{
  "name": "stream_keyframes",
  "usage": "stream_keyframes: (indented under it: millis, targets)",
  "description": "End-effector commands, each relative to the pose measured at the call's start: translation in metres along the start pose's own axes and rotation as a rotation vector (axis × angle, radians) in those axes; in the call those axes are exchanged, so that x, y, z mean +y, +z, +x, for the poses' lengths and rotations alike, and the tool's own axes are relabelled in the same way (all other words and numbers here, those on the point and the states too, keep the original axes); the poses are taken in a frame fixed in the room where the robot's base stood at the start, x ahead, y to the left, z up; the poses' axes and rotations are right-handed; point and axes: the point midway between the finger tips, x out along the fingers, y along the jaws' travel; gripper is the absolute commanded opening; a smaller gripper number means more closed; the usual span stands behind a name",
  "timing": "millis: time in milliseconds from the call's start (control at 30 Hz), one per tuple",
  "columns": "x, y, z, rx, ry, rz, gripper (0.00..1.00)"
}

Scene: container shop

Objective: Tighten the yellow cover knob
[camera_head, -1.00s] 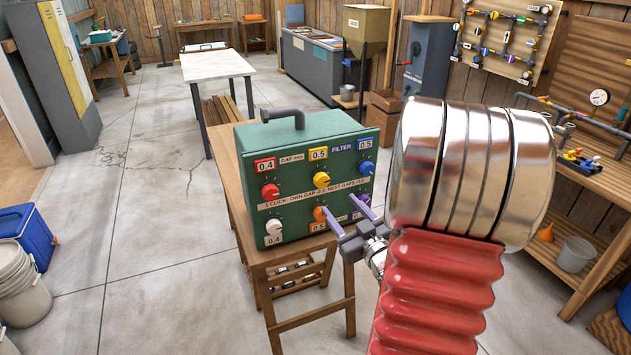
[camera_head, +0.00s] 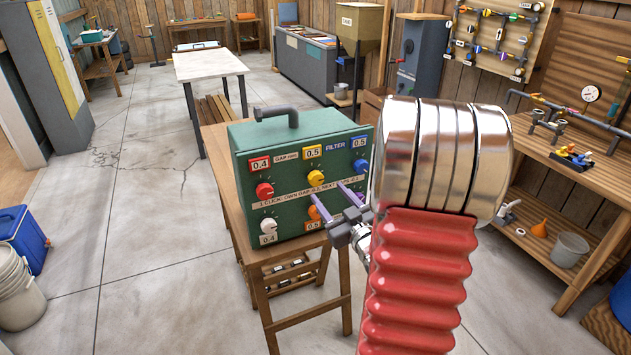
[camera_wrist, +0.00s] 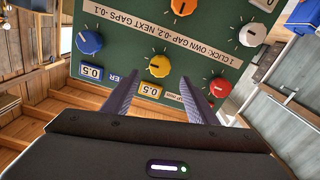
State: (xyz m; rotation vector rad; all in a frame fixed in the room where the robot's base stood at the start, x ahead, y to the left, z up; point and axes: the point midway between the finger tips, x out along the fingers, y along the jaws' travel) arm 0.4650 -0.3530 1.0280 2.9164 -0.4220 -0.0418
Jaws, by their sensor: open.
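The yellow knob (camera_head: 316,178) is in the middle of the upper row on the front of a green box (camera_head: 272,185), under a 0.5 label. In the wrist view the yellow knob (camera_wrist: 160,66) appears upside down, just beyond and between the fingertips of my gripper (camera_wrist: 164,78). My gripper (camera_head: 327,191) is open, with its two purple fingers pointing at the panel between the upper and lower knob rows. Nothing is seen between the fingers. Whether a fingertip touches the panel cannot be told.
A red knob (camera_head: 265,190) and a blue knob (camera_head: 361,167) flank the yellow one. Below are a white knob (camera_head: 268,225) and an orange knob (camera_head: 315,212); another lower knob is partly hidden by my fingers. The box stands on a small wooden table (camera_head: 222,165).

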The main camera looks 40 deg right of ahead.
Motion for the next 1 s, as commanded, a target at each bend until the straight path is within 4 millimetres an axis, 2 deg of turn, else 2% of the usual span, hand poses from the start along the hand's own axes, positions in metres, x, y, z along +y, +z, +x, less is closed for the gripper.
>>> stream_keyframes:
  millis: [300,500,700,967,1000]
  targets:
    - [-0.001,0.0,0.051,0.0,-0.003,0.0,0.53]
    - [-0.001,0.0,0.077,0.0,-0.002,0.0,0.53]
    - [-0.001,0.0,0.088,0.0,0.0,0.001,0.53]
    - [-0.001,0.0,0.089,0.0,-0.001,0.001,0.53]
    - [-0.001,0.0,0.089,0.0,-0.001,0.001,0.5]
